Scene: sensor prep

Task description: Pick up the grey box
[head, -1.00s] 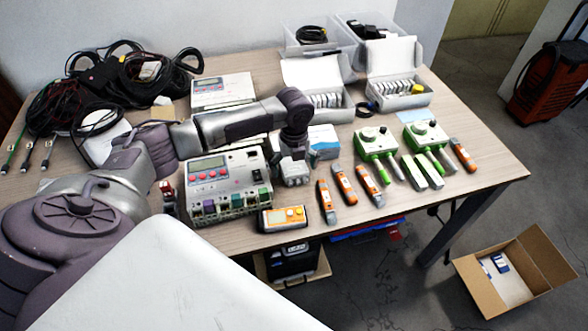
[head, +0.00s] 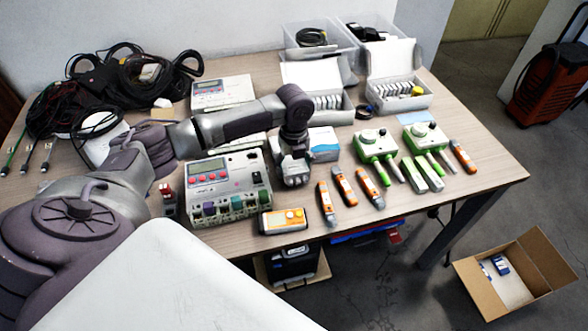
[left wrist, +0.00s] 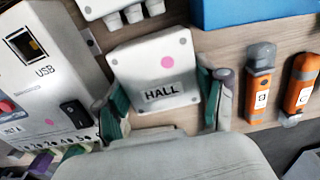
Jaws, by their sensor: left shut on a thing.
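The grey box (left wrist: 150,75) is a small light grey case with a HALL label and a pink dot, seen in the left wrist view. My left gripper (left wrist: 166,108) has its green-padded fingers on either side of the box and is shut on it. In the head view my left gripper (head: 293,176) is at the table, just right of the large white instrument, and mostly hides the box. I cannot tell whether the box still touches the table. My right gripper is in neither view.
The white instrument (head: 222,183) stands close on the left. A white and blue box (head: 323,144) is just behind. Orange handheld tools (head: 344,187) lie to the right, and an orange meter (head: 283,220) lies in front. A cardboard box (head: 540,262) is on the floor.

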